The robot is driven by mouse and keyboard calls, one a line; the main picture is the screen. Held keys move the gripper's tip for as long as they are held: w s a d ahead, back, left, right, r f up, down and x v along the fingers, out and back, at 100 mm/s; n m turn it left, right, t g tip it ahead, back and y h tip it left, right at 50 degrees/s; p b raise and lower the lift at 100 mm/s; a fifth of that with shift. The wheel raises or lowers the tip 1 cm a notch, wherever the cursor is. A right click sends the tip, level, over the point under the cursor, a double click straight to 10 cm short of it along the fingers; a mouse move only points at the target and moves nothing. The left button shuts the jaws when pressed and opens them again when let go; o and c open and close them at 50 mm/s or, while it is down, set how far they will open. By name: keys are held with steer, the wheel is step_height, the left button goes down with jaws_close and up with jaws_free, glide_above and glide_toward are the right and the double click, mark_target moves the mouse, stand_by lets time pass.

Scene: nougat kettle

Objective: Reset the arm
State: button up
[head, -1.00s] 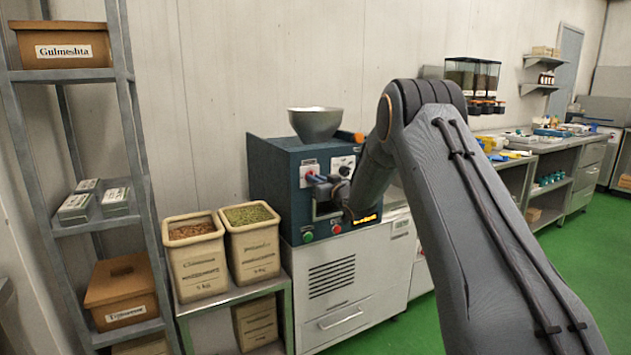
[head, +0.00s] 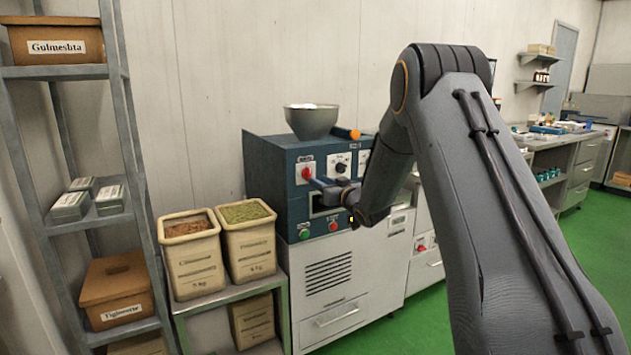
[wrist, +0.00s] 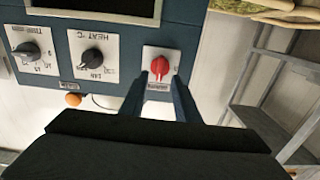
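My arm (head: 510,210) reaches from the lower right of the head view toward a dark blue kettle control box (head: 270,185). My gripper (head: 328,190) is in front of the box's panel, small and partly hidden by my wrist. In the wrist view, two dark blue fingers of my gripper (wrist: 158,88) stand apart with a gap between them. A red knob (wrist: 160,67) on a white plate shows just beyond the fingertips, between them in the picture. I cannot tell whether they touch it. Nothing is seen held.
A metal bowl (head: 312,121) sits on top of the box. The black heat dial (wrist: 93,59) and another black dial (wrist: 29,52) are beside the red knob. Two ingredient bins (head: 192,255) stand at left, near a metal shelf rack (head: 132,120). Green floor (head: 590,245) is open at right.

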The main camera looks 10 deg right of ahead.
steer(key=shift+s+d, duration=0.2)
steer(key=shift+s, duration=0.4)
steer(key=s+a+f+m+g+h+p, duration=0.1)
steer(key=s+g, duration=0.4)
steer(key=s, duration=1.3)
steer(key=s+a+f+m+g+h+p, duration=0.1)
steer(key=s+f+g, duration=0.4)
steer(key=s, duration=1.3)
steer(key=s+a+f+m+g+h+p, duration=0.1)
steer(key=s+g, duration=0.6)
steer(key=s, duration=1.1)
step_height(320, 180, down, 2)
steer(key=h+p, duration=0.1)
steer(key=h, duration=0.1)
steer(key=shift+s+f+h, duration=0.15)
steer(key=shift+h, duration=0.15)
